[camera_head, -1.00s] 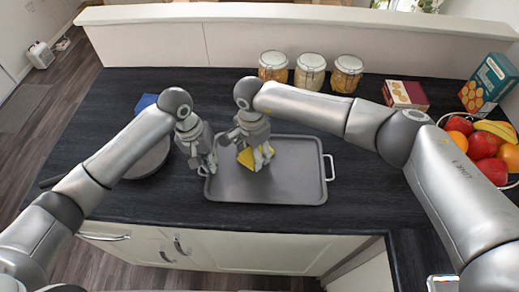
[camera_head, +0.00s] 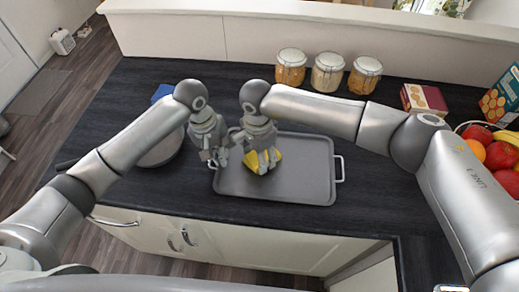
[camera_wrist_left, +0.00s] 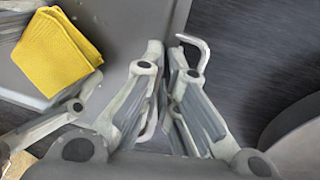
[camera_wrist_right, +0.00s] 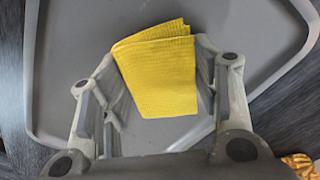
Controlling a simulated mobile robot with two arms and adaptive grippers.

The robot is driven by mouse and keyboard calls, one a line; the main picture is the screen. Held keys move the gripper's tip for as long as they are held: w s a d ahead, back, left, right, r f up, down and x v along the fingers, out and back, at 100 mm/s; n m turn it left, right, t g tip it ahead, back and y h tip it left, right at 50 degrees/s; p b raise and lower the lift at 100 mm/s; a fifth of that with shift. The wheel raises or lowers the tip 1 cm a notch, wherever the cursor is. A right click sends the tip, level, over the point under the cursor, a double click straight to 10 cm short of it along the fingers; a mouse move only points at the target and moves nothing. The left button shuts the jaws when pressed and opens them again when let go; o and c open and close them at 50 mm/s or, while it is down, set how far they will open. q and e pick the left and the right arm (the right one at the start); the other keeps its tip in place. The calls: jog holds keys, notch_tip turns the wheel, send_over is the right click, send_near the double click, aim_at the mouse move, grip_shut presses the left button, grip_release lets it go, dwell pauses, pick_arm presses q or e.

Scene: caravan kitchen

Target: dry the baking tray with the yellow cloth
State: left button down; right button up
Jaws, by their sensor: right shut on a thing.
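The grey baking tray (camera_head: 305,175) lies flat on the dark worktop, with a handle at each short end. The folded yellow cloth (camera_wrist_right: 160,75) is over the left part of the tray in the head view. My right gripper (camera_head: 266,165) points down and is shut on the cloth, partly hiding it. My left gripper (camera_wrist_left: 166,52) is at the tray's left handle (camera_wrist_left: 198,45), its fingers close together with a narrow gap. I cannot tell whether they grip the handle. The cloth also shows in the left wrist view (camera_wrist_left: 55,52), close beside the left gripper.
A round dark pan (camera_head: 162,150) stands left of the tray, near a blue item (camera_head: 161,92). Several jars (camera_head: 328,72) line the back, with boxes (camera_head: 424,100) and a fruit bowl (camera_head: 490,155) to the right. The worktop right of the tray is clear.

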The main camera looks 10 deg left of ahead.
aim_at(252, 168)
jog(key=shift+s+a+r, duration=0.1)
jog(key=shift+s+a, duration=0.15)
jog(key=shift+s, duration=0.35)
jog(key=shift+s+a+f, duration=0.1)
jog(key=shift+s+a, duration=0.15)
jog(key=shift+s, duration=0.35)
jog(key=shift+s+a+r, duration=0.1)
jog(key=shift+s+a, duration=0.15)
jog(key=shift+s, duration=0.35)
jog(key=shift+s+d, duration=0.35)
jog(key=shift+d, duration=0.75)
jog(key=shift+s+d, duration=0.4)
jog(key=shift+d, duration=0.75)
jog(key=shift+s+d, duration=0.35)
jog(key=shift+d, duration=0.75)
jog(key=shift+w+d, duration=0.4)
jog(key=shift+d, duration=0.6)
jog(key=shift+w+d, duration=0.4)
jog(key=shift+d, duration=0.65)
jog(key=shift+w+d, duration=0.4)
jog(key=shift+d, duration=0.6)
